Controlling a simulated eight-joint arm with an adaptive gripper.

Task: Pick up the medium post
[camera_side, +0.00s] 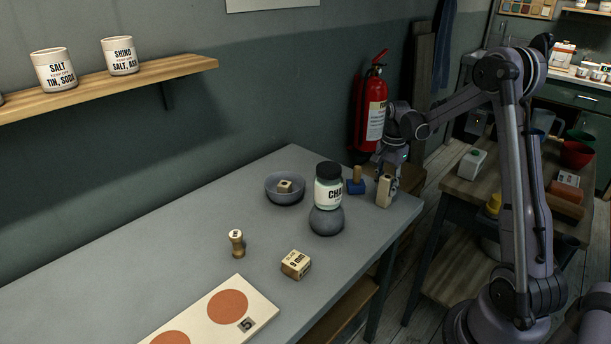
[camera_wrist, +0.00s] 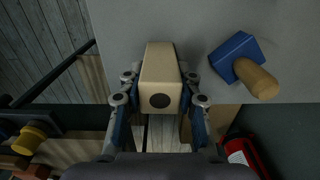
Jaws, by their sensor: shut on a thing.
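A pale wooden post (camera_side: 384,191) stands upright at the right end of the grey table. It also shows in the wrist view (camera_wrist: 159,80), as a beige block with a dark round spot on its near end. My gripper (camera_side: 391,179) is shut on this post, with one finger on each side; in the wrist view the fingers (camera_wrist: 160,91) press against its flanks. I cannot tell whether the post touches the table or hangs just above it. Its size label, if any, is not visible.
A blue block with a wooden handle (camera_side: 356,182) is close beside the post.

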